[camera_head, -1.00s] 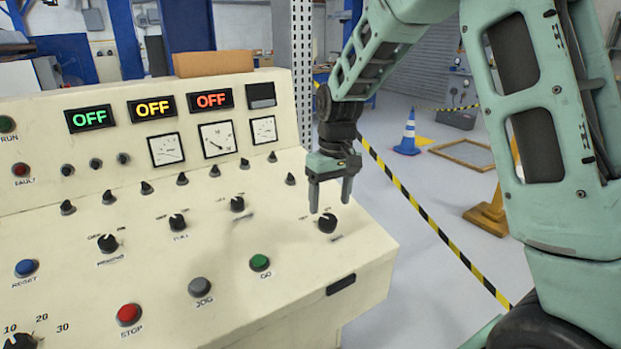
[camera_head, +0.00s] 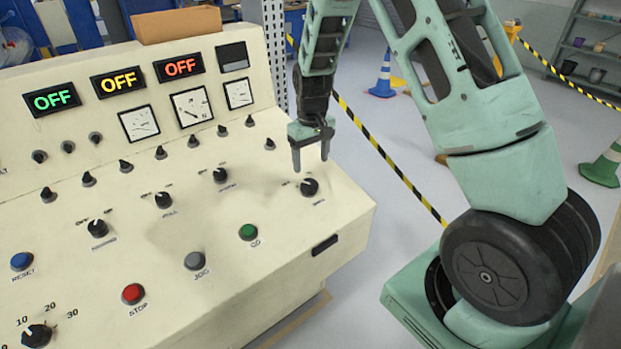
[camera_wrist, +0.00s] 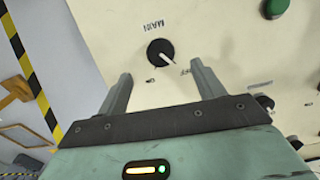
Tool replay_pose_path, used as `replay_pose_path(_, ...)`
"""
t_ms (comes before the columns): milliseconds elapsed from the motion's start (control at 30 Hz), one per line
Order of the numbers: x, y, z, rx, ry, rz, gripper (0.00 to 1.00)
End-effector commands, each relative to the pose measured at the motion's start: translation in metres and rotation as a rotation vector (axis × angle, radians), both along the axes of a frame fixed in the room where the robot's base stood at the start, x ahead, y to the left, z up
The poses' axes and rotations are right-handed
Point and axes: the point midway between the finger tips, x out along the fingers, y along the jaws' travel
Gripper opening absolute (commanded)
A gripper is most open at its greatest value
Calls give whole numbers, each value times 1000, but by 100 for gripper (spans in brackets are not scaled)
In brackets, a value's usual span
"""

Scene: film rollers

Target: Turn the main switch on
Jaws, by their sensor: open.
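The main switch (camera_head: 309,187) is a black rotary knob with a white pointer line at the right end of the cream control panel. In the wrist view the knob (camera_wrist: 161,53) has the label MAIN beside it, and its white line points toward the OFF marking. My gripper (camera_head: 311,170) is open and points down just above the knob. In the wrist view my gripper's two fingers (camera_wrist: 163,85) stand apart, with the knob ahead of the gap between them. The fingers do not appear to touch the knob.
Other knobs, such as the one marked FULL (camera_head: 163,199), and the green GO button (camera_head: 248,232) lie left of the switch. Three displays (camera_head: 119,82) read OFF.

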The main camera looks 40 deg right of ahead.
Motion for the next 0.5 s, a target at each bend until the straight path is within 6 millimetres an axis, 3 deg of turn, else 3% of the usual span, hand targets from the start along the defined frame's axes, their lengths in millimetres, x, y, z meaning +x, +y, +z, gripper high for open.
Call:
replay_pose_path(200, -1, 0, -44, 0, 5, -1, 68)
replay_pose_path(500, 0, 1, -76, 0, 1, 0, 68)
